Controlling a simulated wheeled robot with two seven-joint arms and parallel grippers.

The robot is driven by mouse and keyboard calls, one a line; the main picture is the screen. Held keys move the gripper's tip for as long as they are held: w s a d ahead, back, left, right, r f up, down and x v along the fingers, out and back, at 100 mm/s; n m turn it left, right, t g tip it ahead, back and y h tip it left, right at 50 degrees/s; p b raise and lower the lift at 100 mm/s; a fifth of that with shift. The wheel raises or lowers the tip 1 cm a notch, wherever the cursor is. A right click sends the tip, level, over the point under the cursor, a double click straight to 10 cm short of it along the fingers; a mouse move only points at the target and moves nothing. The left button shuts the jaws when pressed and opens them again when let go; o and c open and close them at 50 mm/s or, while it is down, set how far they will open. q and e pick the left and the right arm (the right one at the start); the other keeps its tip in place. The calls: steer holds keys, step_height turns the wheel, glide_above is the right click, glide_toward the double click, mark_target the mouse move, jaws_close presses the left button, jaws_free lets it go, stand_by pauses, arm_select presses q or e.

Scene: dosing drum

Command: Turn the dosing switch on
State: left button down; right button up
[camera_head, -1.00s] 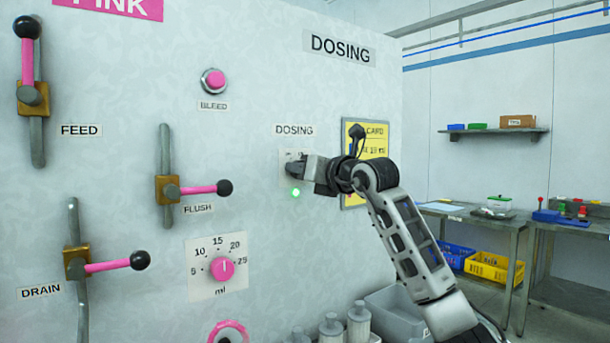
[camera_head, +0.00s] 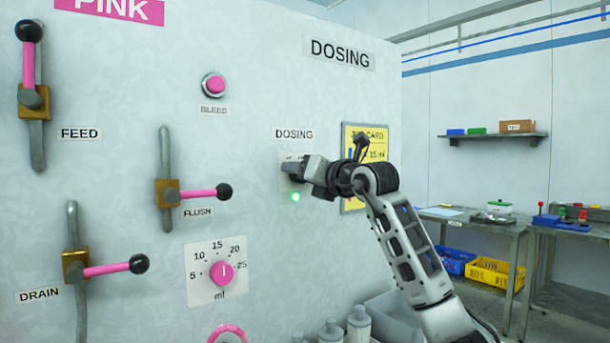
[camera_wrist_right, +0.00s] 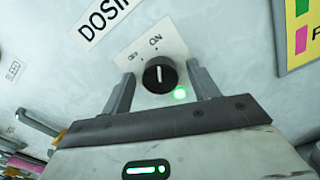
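The dosing switch is a round black knob (camera_wrist_right: 160,75) with a white mark, on a white plate with two position labels, one reading ON. The mark points up, roughly towards ON. A green lamp (camera_wrist_right: 180,95) beside the knob is lit; it also shows in the head view (camera_head: 295,197). My right gripper (camera_wrist_right: 163,88) is open, its two fingers on either side of the knob with visible gaps. In the head view the right gripper (camera_head: 289,165) is at the switch plate and hides the knob. My left gripper is not in view.
The panel also carries a pink bleed button (camera_head: 214,84), a flush lever (camera_head: 200,193), a drain lever (camera_head: 110,268), a feed lever (camera_head: 30,65) and a pink ml dial (camera_head: 222,272). A yellow job card (camera_head: 378,146) hangs behind my right arm. Bottles (camera_head: 359,323) stand below.

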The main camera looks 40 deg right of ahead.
arm_select(q)
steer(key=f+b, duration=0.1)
steer(key=b, duration=0.2)
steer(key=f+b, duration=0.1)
steer(key=b, duration=0.2)
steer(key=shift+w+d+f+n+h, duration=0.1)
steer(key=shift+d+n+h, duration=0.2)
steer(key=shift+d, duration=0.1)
arm_select(e)
steer(key=s+a, duration=0.1)
steer(key=s, duration=1.5)
steer(key=shift+a, duration=0.4)
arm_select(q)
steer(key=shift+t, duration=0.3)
arm_select(e)
steer(key=shift+w, duration=0.1)
